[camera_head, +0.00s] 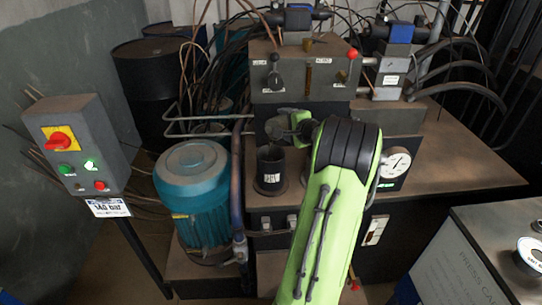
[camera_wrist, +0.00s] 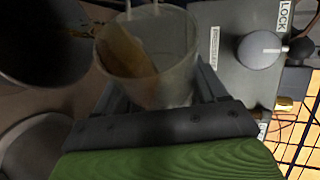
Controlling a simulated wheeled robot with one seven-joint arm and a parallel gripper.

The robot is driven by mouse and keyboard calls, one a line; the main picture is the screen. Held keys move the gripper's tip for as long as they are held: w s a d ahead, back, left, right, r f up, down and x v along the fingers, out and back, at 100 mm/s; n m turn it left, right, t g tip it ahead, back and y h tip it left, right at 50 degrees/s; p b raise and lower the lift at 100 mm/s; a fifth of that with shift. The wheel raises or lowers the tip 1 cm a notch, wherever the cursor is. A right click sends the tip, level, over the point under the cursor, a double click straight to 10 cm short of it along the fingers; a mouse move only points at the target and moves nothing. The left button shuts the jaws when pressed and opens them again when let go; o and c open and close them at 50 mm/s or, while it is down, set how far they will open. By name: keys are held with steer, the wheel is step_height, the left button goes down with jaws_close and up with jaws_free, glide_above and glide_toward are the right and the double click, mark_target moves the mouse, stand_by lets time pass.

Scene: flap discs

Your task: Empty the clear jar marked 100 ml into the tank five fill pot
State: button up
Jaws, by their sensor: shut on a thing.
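The clear jar (camera_wrist: 168,62) is between the fingers of my gripper (camera_wrist: 160,92) in the wrist view, and the gripper is shut on it. Brown-amber liquid (camera_wrist: 123,48) lies against the jar's left wall. The jar's marking is not readable. My gripper (camera_head: 280,128) is just above and behind that pot, and the jar is hard to make out there.
A valve block (camera_head: 300,75) with levers stands behind the pot. A teal motor (camera_head: 195,195) is to the left, with a pipe beside it. A pressure gauge (camera_head: 396,162) is to the right. The bench top (camera_head: 455,150) farther right is clear. A switch box (camera_head: 75,145) stands far left.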

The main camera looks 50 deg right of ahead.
mark_target(271, 120)
steer(key=shift+a+f+n+h+b, duration=0.15)
steer(key=shift+f+n+h+b, duration=0.25)
steer(key=shift+b, duration=0.7)
steer(key=shift+a+r+n+t+h, duration=0.25)
steer(key=shift+r+n+t+h, duration=0.05)
steer(key=shift+r+n, duration=0.3)
steer(key=shift+w+a+f+n+h, duration=0.1)
steer(key=shift+a+f+n+h, duration=0.3)
steer(key=shift+n, duration=0.3)
steer(key=a+n, duration=0.1)
steer(key=r+n+t+h, duration=0.1)
steer(key=n, duration=0.1)
steer(key=shift+w+a+r+t+h, duration=0.1)
steer(key=shift+a+r+t+h, duration=0.1)
steer(key=shift+a+t+h, duration=0.15)
steer(key=shift+a+r+n+t+h, duration=0.2)
steer(key=shift+a+n+t, duration=0.3)
steer(key=shift+n, duration=0.35)
steer(key=shift+a+r+n+t+h, duration=0.15)
steer(key=shift+a+n+t, duration=0.1)
steer(key=shift+a+n, duration=0.45)
steer(key=shift+d, duration=0.15)
